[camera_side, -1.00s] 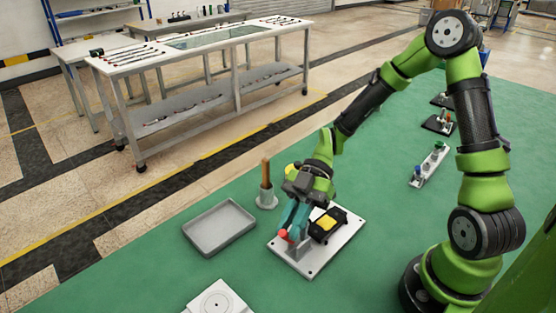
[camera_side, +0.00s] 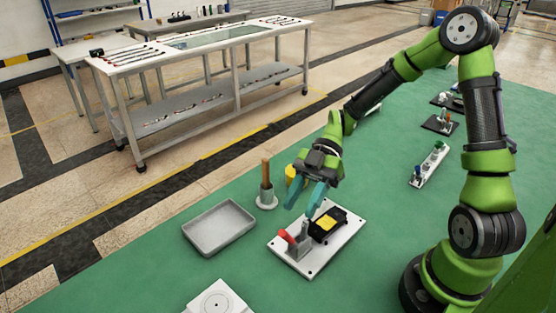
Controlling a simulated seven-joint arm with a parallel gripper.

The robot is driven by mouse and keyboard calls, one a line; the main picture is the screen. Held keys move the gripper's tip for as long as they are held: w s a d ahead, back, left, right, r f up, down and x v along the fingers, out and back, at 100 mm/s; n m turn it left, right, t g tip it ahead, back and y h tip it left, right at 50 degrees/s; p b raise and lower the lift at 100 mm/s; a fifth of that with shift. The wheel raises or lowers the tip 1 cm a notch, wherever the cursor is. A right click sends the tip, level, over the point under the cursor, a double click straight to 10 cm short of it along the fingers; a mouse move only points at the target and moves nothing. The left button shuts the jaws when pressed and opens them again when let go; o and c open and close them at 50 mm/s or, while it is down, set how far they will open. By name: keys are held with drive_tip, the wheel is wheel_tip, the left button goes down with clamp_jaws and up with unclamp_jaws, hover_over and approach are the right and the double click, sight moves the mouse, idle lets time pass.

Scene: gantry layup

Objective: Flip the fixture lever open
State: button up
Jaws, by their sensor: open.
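The fixture is a light grey plate (camera_side: 312,264) on the green surface. A lever with a red handle (camera_side: 286,237) stands on its left part, tilted up to the left from a grey bracket (camera_side: 303,241). A black block with a yellow top (camera_side: 327,223) sits on the plate to the right of the lever. My gripper (camera_side: 303,203) has teal fingers spread apart and empty. It is above and behind the lever, apart from it. The lever's pivot is too small to make out clearly.
An empty grey tray (camera_side: 219,248) lies left of the fixture. A holder with a brown-handled tool (camera_side: 266,183) and a yellow object (camera_side: 291,174) stand behind it. A white plate (camera_side: 219,301) is at the front. A strip with small knobs (camera_side: 430,165) lies right.

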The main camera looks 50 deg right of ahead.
drive_tip(key=v, duration=1.1)
drive_tip(key=shift+d, duration=0.35)
drive_tip(key=shift+r, duration=0.1)
